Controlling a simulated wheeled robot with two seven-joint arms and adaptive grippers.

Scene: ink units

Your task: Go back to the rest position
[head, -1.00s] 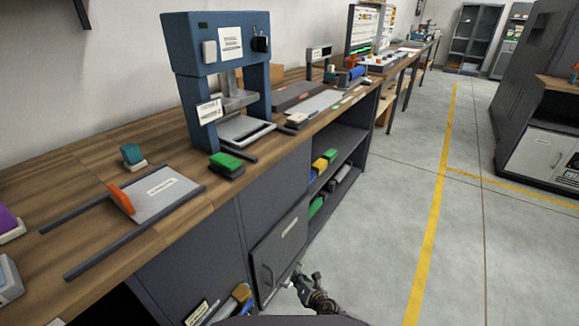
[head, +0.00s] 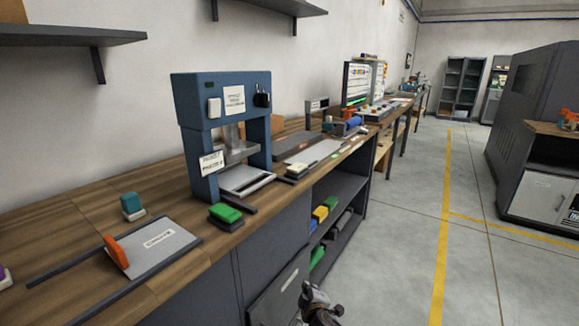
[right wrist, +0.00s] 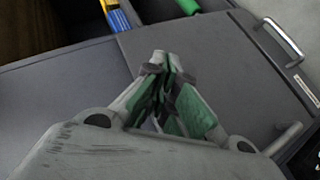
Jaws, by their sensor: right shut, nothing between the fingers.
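My right gripper (head: 310,296) shows at the bottom of the head view, in front of the grey cabinet under the workbench. In the right wrist view its fingers (right wrist: 165,62) meet at the tips, with nothing between them. Behind them is the grey cabinet front (right wrist: 75,90), with a metal handle (right wrist: 283,38) at the upper right. My left gripper is in neither view.
A wooden workbench (head: 75,225) carries a blue press (head: 222,100), a grey plate with an orange block (head: 116,252) and a green block (head: 226,213). Open shelves (head: 345,190) sit below. Dark wall shelves (head: 70,38) hang above. The floor (head: 400,215) to the right is clear.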

